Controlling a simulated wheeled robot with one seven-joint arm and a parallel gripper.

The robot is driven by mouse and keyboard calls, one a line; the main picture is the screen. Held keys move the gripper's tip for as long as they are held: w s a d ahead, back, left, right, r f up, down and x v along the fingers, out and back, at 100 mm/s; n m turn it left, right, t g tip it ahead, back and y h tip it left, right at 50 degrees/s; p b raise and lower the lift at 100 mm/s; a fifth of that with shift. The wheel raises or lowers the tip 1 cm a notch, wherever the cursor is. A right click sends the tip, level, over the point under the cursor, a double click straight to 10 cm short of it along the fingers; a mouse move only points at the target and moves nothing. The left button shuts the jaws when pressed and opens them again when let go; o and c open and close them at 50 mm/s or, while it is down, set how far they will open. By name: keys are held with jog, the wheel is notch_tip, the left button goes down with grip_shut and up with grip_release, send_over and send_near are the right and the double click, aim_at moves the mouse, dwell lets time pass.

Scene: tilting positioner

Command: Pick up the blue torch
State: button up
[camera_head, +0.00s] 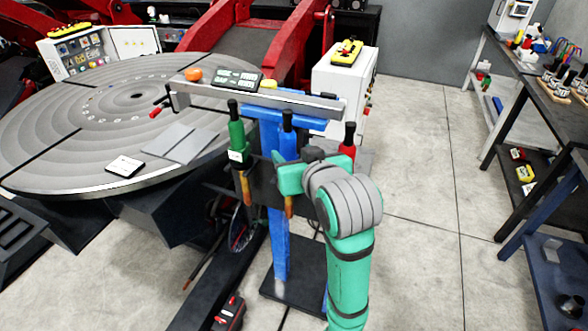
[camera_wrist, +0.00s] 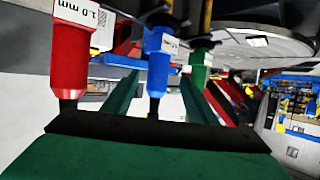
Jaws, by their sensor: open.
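The blue torch (camera_head: 287,120) hangs in the middle of the rack on the blue stand, its black end up. In the wrist view the blue torch (camera_wrist: 158,62) appears between the two green fingers of my gripper (camera_wrist: 165,88), with gaps on both sides. I cannot tell how deep it sits between them. In the head view my gripper (camera_head: 286,176) is at the rack, beside the torches, its fingertips partly hidden. The red torch (camera_head: 348,142) hangs right of the blue one and the green torch (camera_head: 237,138) left. The wrist view shows the red torch (camera_wrist: 73,50) and green torch (camera_wrist: 200,68) flanking it.
A grey bar (camera_head: 300,104) on the blue stand (camera_head: 277,245) runs above the torches. The large round positioner table (camera_head: 95,115) fills the left. A white cabinet (camera_head: 340,85) stands behind. Workbenches (camera_head: 530,80) are at the far right, with free floor between.

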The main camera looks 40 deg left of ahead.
jog(key=shift+a+r, duration=0.1)
jog(key=shift+r, duration=0.2)
jog(key=shift+w+a+f, duration=0.1)
jog(key=shift+w+a, duration=0.15)
jog(key=shift+w, duration=0.05)
jog(key=x, duration=1)
jog(key=shift+d+f, duration=0.1)
jog(key=shift+f, duration=0.05)
jog(key=shift+c, duration=0.3)
jog(key=c, duration=1)
jog(key=shift+c, duration=0.4)
